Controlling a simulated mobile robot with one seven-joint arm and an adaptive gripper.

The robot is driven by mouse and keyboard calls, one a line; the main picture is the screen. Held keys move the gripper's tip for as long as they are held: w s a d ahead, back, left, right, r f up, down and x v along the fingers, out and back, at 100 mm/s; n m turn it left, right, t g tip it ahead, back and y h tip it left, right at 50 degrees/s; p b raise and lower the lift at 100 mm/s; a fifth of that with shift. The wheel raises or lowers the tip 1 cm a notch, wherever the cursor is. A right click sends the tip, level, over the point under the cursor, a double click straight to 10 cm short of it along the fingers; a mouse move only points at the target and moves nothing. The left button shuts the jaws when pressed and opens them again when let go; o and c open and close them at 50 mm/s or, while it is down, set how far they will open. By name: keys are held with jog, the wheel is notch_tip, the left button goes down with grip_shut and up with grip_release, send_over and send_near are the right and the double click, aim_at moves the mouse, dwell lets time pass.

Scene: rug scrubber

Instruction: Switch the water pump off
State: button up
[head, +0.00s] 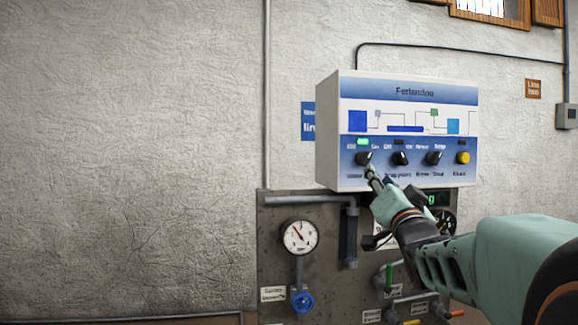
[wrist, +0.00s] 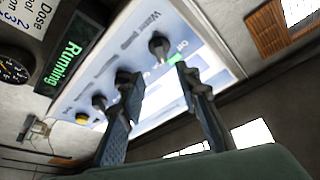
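The water pump knob (head: 363,158) is the leftmost black knob on the white and blue control box (head: 328,130). A lit green lamp (head: 363,142) is above it. In the wrist view the knob (wrist: 159,46) is beside the label "Water pump", and the lit green lamp (wrist: 176,57) shows by the right fingertip. My gripper (head: 373,176) is just below the knob in the head view. In the wrist view my gripper (wrist: 158,80) is open and empty, its fingers apart, with the knob beyond the gap between the fingertips. I cannot tell whether anything touches.
Two more black knobs (head: 400,158) (head: 433,158) and a yellow button (head: 463,158) sit right of the pump knob. A "Running" display (wrist: 70,52) is lit. Below are a gauge (head: 300,237) and a blue valve wheel (head: 302,302). The wall at left is bare.

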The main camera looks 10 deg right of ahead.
aim_at(368, 159)
jog(key=p+x, duration=0.2)
jog(key=x, duration=0.8)
jog(key=shift+w+a+r, duration=0.1)
jog(key=shift+w+r, duration=0.05)
jog(key=shift+c, duration=0.4)
grip_shut()
